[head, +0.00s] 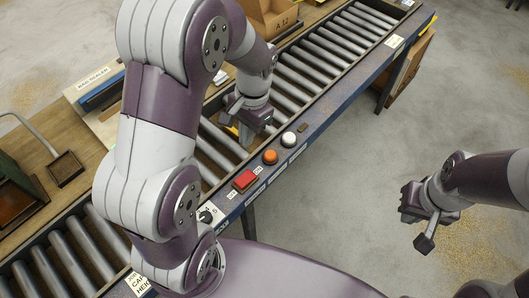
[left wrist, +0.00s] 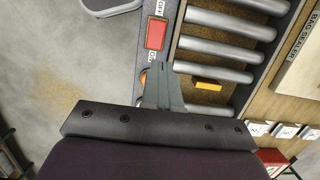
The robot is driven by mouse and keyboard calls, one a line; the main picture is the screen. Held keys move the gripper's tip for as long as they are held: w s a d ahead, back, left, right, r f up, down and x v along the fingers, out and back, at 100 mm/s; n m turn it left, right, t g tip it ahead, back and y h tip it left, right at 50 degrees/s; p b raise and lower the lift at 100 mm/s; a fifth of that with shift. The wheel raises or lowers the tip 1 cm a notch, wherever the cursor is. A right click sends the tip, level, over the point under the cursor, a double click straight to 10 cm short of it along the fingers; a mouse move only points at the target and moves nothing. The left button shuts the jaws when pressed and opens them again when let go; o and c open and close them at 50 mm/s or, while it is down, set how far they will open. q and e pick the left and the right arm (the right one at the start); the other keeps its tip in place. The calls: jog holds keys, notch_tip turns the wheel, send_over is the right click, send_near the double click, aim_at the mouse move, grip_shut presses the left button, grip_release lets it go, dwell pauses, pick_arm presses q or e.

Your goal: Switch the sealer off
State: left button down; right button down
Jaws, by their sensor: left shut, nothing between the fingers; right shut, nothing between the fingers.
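The bag sealer (head: 103,94), a long blue and dark bar, lies behind the conveyor at the left, beside a label reading BAG SEALER; that label (left wrist: 301,34) also shows in the left wrist view. A red rectangular switch (head: 245,180) sits on the conveyor's near rail; it also shows in the left wrist view (left wrist: 156,34). My right gripper (head: 428,226) is shut and empty over the floor.
An orange button (head: 270,157), a white button (head: 289,139) and a black knob (head: 206,216) share the rail with the red switch. A yellow block (left wrist: 208,85) lies by the rollers. A cardboard box (head: 270,17) stands behind. My left arm hides part of the conveyor.

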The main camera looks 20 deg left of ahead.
pick_arm(q)
jog(key=s, duration=0.1)
send_near(240, 180)
jog(key=f, duration=0.4)
jog(key=s+f, duration=0.1)
jog(key=f, duration=0.1)
jog(key=shift+s+a+f, duration=0.1)
jog(key=shift+a+f, duration=0.15)
jog(key=shift+f, duration=0.15)
pick_arm(e)
jog(key=shift+s, duration=0.25)
